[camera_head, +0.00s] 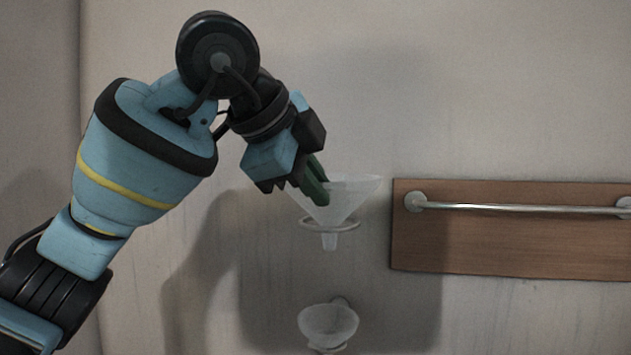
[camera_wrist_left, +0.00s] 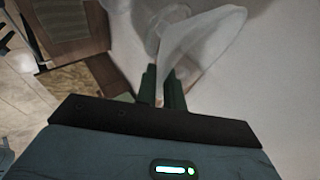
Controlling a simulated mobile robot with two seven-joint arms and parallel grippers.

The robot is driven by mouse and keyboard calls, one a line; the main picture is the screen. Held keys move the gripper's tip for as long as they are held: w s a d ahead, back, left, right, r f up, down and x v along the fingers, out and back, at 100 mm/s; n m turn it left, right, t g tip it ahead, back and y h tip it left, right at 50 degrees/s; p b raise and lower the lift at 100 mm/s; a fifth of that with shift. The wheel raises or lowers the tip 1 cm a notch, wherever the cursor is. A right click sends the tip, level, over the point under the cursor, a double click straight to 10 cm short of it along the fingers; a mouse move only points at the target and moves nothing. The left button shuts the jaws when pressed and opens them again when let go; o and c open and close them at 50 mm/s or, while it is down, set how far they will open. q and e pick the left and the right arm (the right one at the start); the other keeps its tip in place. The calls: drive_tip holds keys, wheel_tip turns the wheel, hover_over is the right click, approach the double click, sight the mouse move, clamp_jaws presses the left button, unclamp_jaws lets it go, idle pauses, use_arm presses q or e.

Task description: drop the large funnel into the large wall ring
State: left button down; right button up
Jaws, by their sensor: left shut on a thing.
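The large funnel (camera_head: 345,195) is pale and translucent, upright in front of the wall in the head view. I cannot tell whether the cone rests on the ring. My left gripper (camera_head: 317,190) comes from the upper left and is shut on the left side of the funnel's rim. In the left wrist view, the green fingers (camera_wrist_left: 163,85) meet the pale funnel (camera_wrist_left: 203,42). My right gripper is not in view.
A smaller pale funnel (camera_head: 328,322) sits lower on the wall, in a small holder. A wooden board (camera_head: 510,245) with a metal rail (camera_head: 515,209) is on the wall at the right. The wall above the large funnel is clear.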

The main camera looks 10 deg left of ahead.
use_arm(q)
drive_tip(key=c, duration=1.4)
unclamp_jaws()
drive_tip(key=shift+c, duration=0.2)
drive_tip(key=shift+r, duration=0.1)
drive_tip(key=v, duration=0.7)
drive_tip(key=shift+s+a+r, duration=0.15)
drive_tip(key=shift+s+r, duration=0.1)
